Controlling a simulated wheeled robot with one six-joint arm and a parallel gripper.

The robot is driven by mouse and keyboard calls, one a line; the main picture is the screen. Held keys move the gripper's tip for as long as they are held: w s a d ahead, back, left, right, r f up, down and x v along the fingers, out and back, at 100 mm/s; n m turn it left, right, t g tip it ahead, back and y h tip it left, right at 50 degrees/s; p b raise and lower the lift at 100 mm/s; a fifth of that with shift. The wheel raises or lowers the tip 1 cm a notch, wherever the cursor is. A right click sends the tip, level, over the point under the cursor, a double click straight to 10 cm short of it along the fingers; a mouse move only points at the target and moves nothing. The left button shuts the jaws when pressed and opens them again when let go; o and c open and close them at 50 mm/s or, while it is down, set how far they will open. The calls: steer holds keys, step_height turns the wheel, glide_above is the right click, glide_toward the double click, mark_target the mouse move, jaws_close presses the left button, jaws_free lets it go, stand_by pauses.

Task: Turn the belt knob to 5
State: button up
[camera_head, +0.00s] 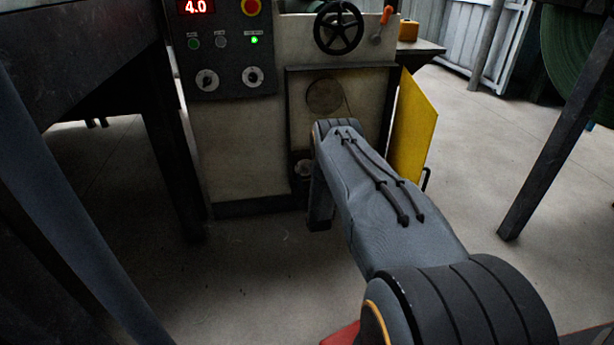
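The machine's dark control panel (228,62) is at the upper left centre. It carries two round knobs with pale pointers, a left knob (207,80) and a right knob (252,76). Their labels are too small to read, so I cannot tell which is the belt knob. A red display (195,7) above them reads 4.0. My arm reaches from the lower right toward the machine's front and bends down there. My gripper does not show; the arm hides whatever lies behind its far end.
A yellow panel (412,128) stands open right of the machine's recess. A black handwheel (338,27) and an orange-handled lever (382,22) are above. A red button (251,7) tops the control panel. Dark posts stand at both sides. The floor (250,265) before the machine is clear.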

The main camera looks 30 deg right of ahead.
steer(key=p+v, duration=0.3)
steer(key=v, duration=0.4)
steer(key=shift+s, duration=0.4)
steer(key=shift+a, duration=0.1)
